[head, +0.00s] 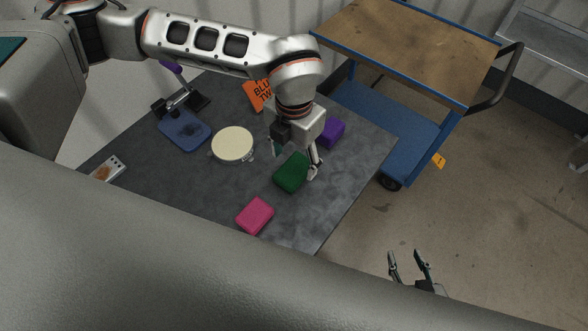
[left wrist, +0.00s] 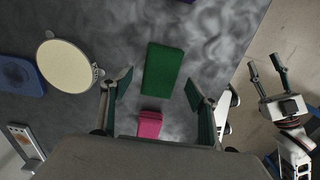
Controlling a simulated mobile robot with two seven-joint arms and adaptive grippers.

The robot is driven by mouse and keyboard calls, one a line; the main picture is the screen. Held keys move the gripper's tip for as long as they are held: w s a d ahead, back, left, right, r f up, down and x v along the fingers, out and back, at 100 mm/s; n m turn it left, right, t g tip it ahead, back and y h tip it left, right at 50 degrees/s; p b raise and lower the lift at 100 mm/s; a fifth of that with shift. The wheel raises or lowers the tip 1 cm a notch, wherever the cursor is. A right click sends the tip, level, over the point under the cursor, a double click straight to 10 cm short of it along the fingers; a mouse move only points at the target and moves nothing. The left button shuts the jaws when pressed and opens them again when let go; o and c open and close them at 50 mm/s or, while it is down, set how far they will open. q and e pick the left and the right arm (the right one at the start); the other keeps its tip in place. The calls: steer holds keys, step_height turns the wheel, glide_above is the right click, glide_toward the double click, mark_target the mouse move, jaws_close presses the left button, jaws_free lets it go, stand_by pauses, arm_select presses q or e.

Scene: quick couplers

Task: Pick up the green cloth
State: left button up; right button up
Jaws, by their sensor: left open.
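The green cloth (head: 291,173) is a folded, block-like bundle lying on the dark grey table. It also shows in the left wrist view (left wrist: 163,71), upper centre. My left gripper (head: 295,163) is over it with fingers spread and nothing between them. In the left wrist view its fingertips (left wrist: 159,80) stand to either side of the cloth's near part; I cannot tell how far above it they are. My right gripper (head: 408,256) is open and empty, off the table at lower right. It also shows at the right of the left wrist view (left wrist: 265,68).
A pink cloth (head: 255,215) lies nearer me and a purple one (head: 331,132) behind. A cart (head: 410,45) stands beyond the table.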

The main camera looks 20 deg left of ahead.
mark_target(294, 168)
arm_select(q)
step_height(294, 168, down, 4)
steer(key=shift+s+f, duration=0.1)
steer(key=shift+f, duration=0.1)
steer(key=c, duration=1.2)
steer(key=shift+r, duration=0.2)
step_height(294, 168, up, 20)
steer(key=shift+p, duration=0.4)
steer(key=shift+f, duration=0.1)
steer(key=o, duration=0.4)
steer(key=c, duration=0.4)
steer(key=shift+c, duration=0.2)
